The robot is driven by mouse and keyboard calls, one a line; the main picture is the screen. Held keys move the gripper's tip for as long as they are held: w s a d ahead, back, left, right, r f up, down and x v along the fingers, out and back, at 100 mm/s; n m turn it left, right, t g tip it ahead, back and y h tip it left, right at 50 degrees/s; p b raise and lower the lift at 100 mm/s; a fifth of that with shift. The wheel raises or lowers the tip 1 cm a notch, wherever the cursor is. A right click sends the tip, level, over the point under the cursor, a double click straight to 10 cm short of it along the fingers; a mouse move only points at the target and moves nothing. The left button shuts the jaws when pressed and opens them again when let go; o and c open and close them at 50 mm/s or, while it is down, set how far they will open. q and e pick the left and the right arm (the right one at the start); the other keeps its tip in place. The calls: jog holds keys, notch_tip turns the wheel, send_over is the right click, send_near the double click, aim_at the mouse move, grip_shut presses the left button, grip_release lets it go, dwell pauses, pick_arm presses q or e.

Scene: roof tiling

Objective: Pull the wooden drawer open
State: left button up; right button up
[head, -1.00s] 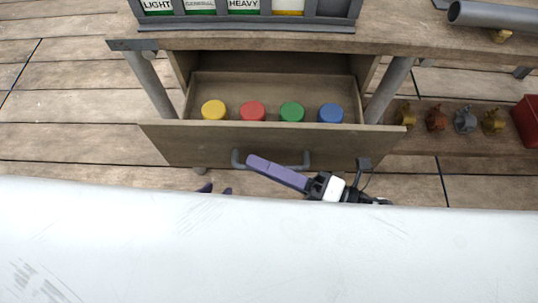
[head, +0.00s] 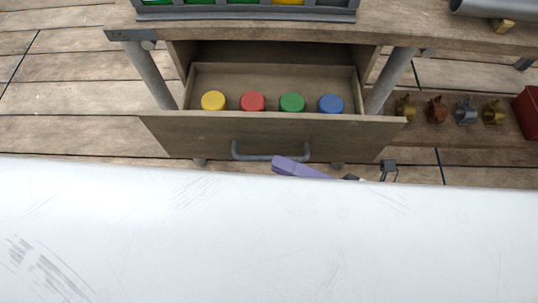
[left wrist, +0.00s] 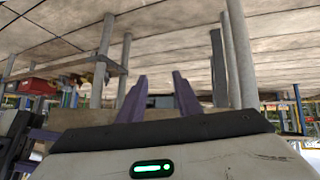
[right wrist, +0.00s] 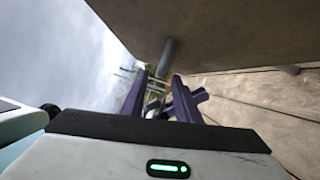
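The wooden drawer (head: 185,134) stands pulled out under the bench in the head view, its inside showing. Its grey bar handle (head: 240,154) is on the front panel. My right gripper (head: 278,163) shows as a purple finger at the handle's right part, the rest hidden below. In the right wrist view its fingers (right wrist: 160,78) are apart, with the grey handle (right wrist: 168,55) at or just beyond the tips; I cannot tell if they touch. My left gripper (left wrist: 158,78) is open and empty in its wrist view; it is hidden in the head view.
Yellow (head: 213,101), red (head: 252,102), green (head: 292,102) and blue (head: 331,103) lidded jars stand in the drawer. Bench legs (head: 148,75) flank it. Several metal fittings (head: 437,109) and a red box (head: 527,112) sit on a low shelf at right.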

jog(key=v, duration=0.5)
jog(key=shift+d, duration=0.1)
dwell(0.4)
